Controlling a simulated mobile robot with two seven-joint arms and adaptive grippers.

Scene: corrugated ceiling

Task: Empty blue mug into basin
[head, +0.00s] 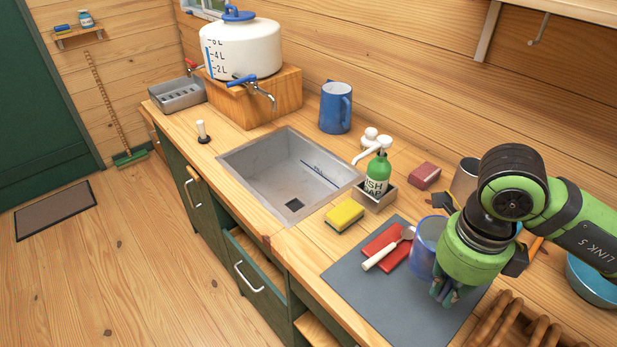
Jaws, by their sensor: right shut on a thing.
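A blue mug (423,246) is at the right, over the grey mat, with its right side hidden behind my gripper. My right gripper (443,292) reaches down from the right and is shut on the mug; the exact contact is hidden. I cannot tell whether the mug touches the mat, and its contents are not clear. The grey metal basin (263,164) is set into the counter at the left of the mug, with a dark square drain at its bottom. My left gripper is not in view.
A tall blue jug (335,108) stands behind the basin. A white water tank (243,48) stands at the back.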

